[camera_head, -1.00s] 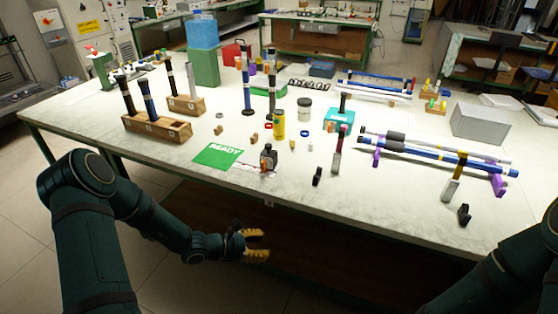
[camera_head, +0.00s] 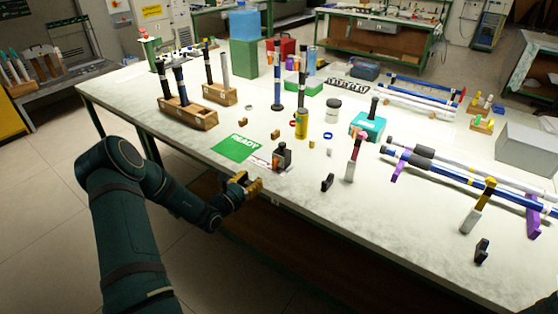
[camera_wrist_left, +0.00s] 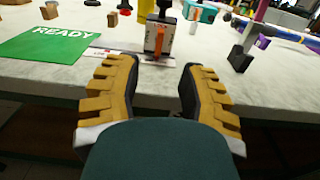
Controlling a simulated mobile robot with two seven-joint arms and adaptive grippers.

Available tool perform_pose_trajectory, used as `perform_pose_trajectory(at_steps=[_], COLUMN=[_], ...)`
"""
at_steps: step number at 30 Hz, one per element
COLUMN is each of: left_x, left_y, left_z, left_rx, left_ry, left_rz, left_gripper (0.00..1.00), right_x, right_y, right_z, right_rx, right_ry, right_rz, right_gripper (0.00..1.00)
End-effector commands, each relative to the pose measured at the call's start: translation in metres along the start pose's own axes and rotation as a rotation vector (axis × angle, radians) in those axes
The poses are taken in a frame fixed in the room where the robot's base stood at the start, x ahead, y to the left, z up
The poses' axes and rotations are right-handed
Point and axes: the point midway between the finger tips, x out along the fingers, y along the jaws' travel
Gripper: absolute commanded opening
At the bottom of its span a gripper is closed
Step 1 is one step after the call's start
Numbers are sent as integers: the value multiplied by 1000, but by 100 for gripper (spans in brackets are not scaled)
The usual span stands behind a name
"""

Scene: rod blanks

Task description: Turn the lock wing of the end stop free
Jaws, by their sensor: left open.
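The end stop (camera_head: 283,157) is a small dark block with a round black top, standing upright near the front table edge beside the green READY card. In the left wrist view the end stop (camera_wrist_left: 151,44) shows a pale lower face with an orange lock wing (camera_wrist_left: 159,40) standing roughly upright on it. My left gripper (camera_head: 252,184) has yellow-padded fingers and is at the front table edge, short of the end stop. In the wrist view the left gripper (camera_wrist_left: 157,68) is open and empty, with the end stop beyond its fingertips, between them. My right gripper is out of view.
The green READY card (camera_head: 233,148) lies left of the end stop. A yellow can (camera_head: 302,124) stands behind it. A small black clip (camera_head: 327,183) and a red-topped upright piece (camera_head: 352,160) stand to the right. Bare table lies between them.

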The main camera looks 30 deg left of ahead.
Motion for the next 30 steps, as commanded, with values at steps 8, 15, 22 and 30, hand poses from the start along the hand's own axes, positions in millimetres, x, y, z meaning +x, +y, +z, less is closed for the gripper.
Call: perform_pose_trajectory(at_steps=[8,15,22,30], left_x=[48,94,123,132], left_y=[-2,-3,-3,-3], left_z=[-1,-2,-2,0], left_rx=[1,0,0,0], left_ry=[-3,-1,0,1], left_rz=[-5,-5,-5,-5], left_gripper=[40,40,40,40], right_x=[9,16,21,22], right_y=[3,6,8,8], right_z=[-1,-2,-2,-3], right_rx=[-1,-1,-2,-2], right_ry=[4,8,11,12], right_rz=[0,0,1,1], right_gripper=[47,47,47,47])
